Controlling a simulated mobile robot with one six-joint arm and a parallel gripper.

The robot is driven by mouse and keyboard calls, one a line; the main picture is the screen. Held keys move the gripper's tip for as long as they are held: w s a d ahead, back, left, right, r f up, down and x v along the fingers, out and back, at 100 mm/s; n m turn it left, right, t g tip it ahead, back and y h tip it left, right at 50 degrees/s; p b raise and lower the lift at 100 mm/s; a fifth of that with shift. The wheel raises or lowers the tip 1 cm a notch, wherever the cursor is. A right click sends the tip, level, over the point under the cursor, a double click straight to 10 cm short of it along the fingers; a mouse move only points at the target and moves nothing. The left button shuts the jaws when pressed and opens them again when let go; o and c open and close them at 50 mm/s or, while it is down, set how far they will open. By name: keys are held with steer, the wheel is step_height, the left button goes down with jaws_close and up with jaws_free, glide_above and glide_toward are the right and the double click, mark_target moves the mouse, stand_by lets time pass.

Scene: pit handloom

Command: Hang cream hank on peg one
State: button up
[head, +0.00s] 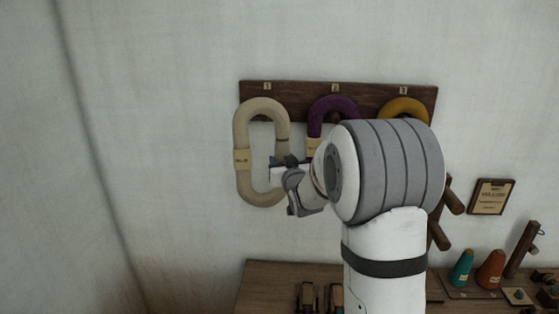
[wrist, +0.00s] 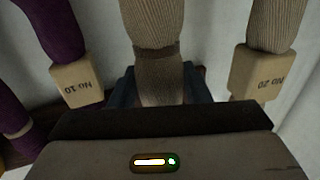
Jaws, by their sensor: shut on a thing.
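The cream hank (head: 242,127) is an upright oval loop with a paper label on its left side, in front of the left end of the wooden peg board (head: 312,90), under the tag "1". I cannot tell whether it rests on the peg. My gripper (head: 281,164) is at the right side of the loop. In the wrist view my gripper (wrist: 160,88) is shut on the darker wrapped band of the cream hank (wrist: 158,22). The label (wrist: 254,72) reads "No 20". Peg one is hidden behind the hank's top.
A purple hank (head: 332,104) hangs under tag "2" and a yellow hank (head: 405,105) under tag "3", both partly behind my arm. Below is a wooden table (head: 262,279) with teal (head: 461,268) and orange cones (head: 491,268). A framed sign (head: 491,197) hangs right. The wall left is bare.

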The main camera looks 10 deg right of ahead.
steer(key=w+d+f+p, duration=0.1)
steer(key=w+d+p, duration=0.1)
steer(key=w, duration=0.6)
steer(key=shift+w+d+p, duration=0.25)
steer(key=shift+d+p, duration=0.15)
steer(key=shift+p, duration=0.4)
steer(key=shift+f, duration=0.3)
steer(key=o, duration=0.8)
steer(key=shift+o, duration=1.4)
steer(key=shift+w, duration=0.2)
steer(key=shift+o, duration=0.9)
steer(key=shift+s, duration=0.1)
